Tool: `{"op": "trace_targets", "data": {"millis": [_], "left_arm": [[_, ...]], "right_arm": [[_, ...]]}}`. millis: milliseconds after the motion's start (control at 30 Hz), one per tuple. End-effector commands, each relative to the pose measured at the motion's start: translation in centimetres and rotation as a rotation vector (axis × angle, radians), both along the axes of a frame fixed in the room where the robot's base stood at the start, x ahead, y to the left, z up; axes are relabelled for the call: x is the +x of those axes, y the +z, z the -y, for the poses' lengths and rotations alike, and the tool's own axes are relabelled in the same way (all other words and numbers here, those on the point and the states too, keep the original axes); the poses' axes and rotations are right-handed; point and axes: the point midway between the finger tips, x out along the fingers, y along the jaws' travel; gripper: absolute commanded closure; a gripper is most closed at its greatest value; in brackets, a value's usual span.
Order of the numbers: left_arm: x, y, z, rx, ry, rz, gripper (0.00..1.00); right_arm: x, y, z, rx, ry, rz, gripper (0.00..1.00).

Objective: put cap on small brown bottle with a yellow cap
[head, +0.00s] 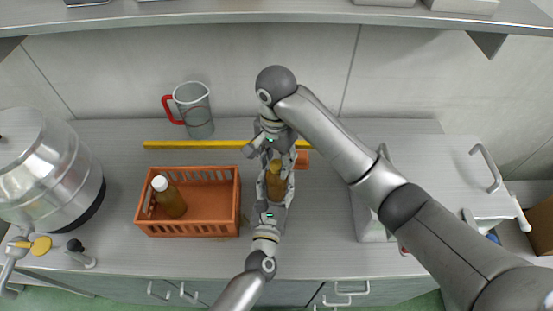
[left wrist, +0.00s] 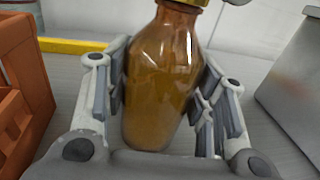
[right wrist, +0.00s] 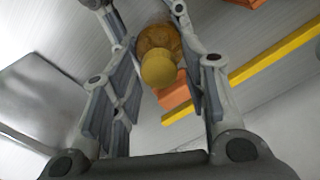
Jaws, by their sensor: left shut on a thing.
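The small brown bottle (head: 275,187) stands upright on the worktop, right of the orange crate. My left gripper (head: 275,178) is shut around its body, one finger on each side, as the left wrist view (left wrist: 160,85) shows. A yellow cap (right wrist: 158,71) sits over the bottle's mouth; the left wrist view shows its lower edge (left wrist: 187,3) at the neck. I cannot tell how tightly it is seated. My right gripper (head: 270,152) is above and behind the bottle, open, with its fingers apart on either side of the cap and clear of it.
The orange crate (head: 190,231) holds another brown bottle (head: 171,203) with a white cap. A small orange block (head: 302,158) and a yellow strip (head: 195,144) lie behind. A grey jug (head: 198,118) with a red handle stands at the back. A steel vessel (head: 60,165) fills the left.

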Motion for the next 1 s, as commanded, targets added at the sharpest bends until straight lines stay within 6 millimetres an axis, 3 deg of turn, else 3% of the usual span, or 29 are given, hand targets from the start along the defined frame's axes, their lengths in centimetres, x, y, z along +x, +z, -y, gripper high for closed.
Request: {"op": "trace_targets", "data": {"millis": [467,1000], "left_arm": [[0.0,0.0,0.0,0.000,-0.001,-0.001,1.00],[0.0,-0.1,0.0,-0.001,-0.001,-0.001,1.00]], "right_arm": [[0.1,0.6,0.0,-0.001,0.004,0.003,0.49],[0.2,8.9,0.0,-0.003,0.002,0.004,0.49]]}}
